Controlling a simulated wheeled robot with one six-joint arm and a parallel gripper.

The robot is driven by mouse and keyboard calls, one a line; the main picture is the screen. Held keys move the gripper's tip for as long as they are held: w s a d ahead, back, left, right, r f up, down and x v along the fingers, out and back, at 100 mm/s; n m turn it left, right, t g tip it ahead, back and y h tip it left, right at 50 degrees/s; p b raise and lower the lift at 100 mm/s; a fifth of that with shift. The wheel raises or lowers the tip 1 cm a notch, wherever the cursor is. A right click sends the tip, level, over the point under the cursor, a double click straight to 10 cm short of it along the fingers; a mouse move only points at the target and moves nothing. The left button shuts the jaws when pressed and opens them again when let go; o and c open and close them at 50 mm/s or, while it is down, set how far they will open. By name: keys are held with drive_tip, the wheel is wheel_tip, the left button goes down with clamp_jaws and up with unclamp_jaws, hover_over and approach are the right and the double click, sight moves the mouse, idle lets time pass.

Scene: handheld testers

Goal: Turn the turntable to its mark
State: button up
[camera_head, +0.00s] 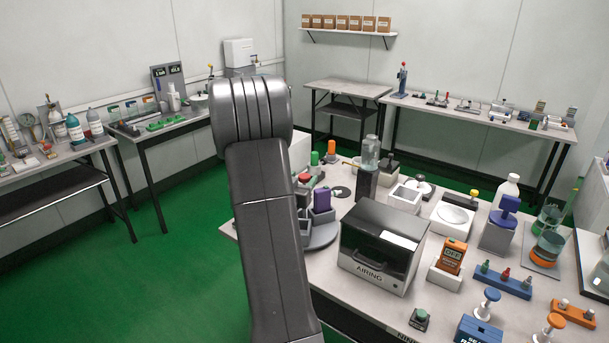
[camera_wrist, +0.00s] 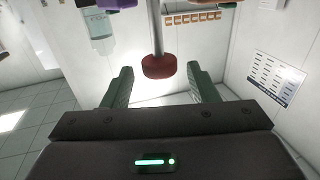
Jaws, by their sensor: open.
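A grey round disc (camera_head: 325,236), which looks like the turntable, lies at the left end of the near table, partly hidden behind my arm. A purple block (camera_head: 321,200) stands on or just behind it; I cannot tell which. No turntable mark can be made out. My gripper is hidden by my arm in the head view. In the wrist view my gripper (camera_wrist: 160,85) is open, one finger on each side. A red knob (camera_wrist: 158,67) on a grey rod appears between the fingertips, with gaps on both sides and nothing gripped.
A dark box labelled AIRING (camera_head: 372,268) stands right of the disc. A clear jar on a dark block (camera_head: 367,186) stands behind it. An orange device (camera_head: 450,256) and several coloured fixtures crowd the table's right side. The green floor (camera_head: 190,250) at left is clear.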

drive_tip(key=shift+x, duration=1.25)
clamp_jaws()
